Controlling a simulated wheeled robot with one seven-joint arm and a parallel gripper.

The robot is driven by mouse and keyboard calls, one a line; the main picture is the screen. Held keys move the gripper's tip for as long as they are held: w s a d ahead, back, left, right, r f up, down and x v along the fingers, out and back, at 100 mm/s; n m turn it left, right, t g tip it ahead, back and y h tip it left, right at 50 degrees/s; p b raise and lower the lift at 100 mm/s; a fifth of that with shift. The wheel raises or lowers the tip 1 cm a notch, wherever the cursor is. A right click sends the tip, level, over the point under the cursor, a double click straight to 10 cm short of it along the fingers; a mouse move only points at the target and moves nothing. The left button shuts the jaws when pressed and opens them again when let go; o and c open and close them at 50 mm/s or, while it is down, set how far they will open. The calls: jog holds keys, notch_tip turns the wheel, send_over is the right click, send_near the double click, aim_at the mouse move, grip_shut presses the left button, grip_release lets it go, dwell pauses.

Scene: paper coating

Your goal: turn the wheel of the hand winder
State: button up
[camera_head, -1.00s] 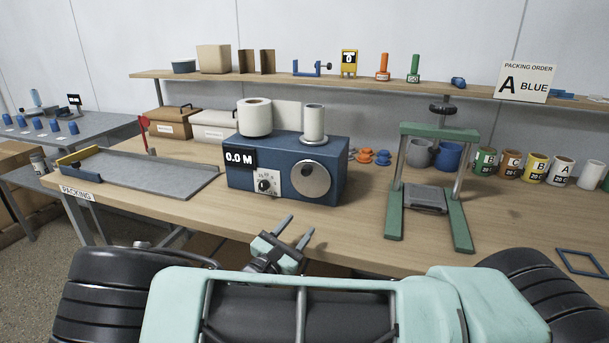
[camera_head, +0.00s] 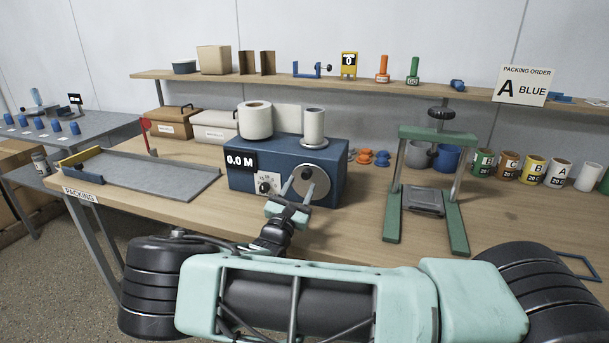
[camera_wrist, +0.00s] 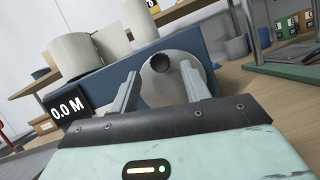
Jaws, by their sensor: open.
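The hand winder is a blue box (camera_head: 330,165) on the bench, with a "0.0 M" display (camera_head: 240,161) and two white rolls on top. Its wheel is a round grey metal disc (camera_head: 319,186) on the front face. A dark round knob (camera_wrist: 160,63) shows on the wheel (camera_wrist: 183,68) in the wrist view. My gripper (camera_head: 299,184) is open in front of the wheel, its fingers pointing at it. In the wrist view the fingers (camera_wrist: 160,88) stand apart, with the knob between their tips in the picture. I cannot tell whether they touch the wheel.
A grey packing tray (camera_head: 150,178) lies to the left of the winder. A green press frame (camera_head: 402,200) stands to the right. Several paint cans (camera_head: 534,168) line the right back. A shelf (camera_head: 280,76) runs behind.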

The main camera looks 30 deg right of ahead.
aim_at(305, 178)
jog(key=shift+p+x, duration=0.3)
jog(key=shift+x, duration=1.7)
jog(key=c, duration=1)
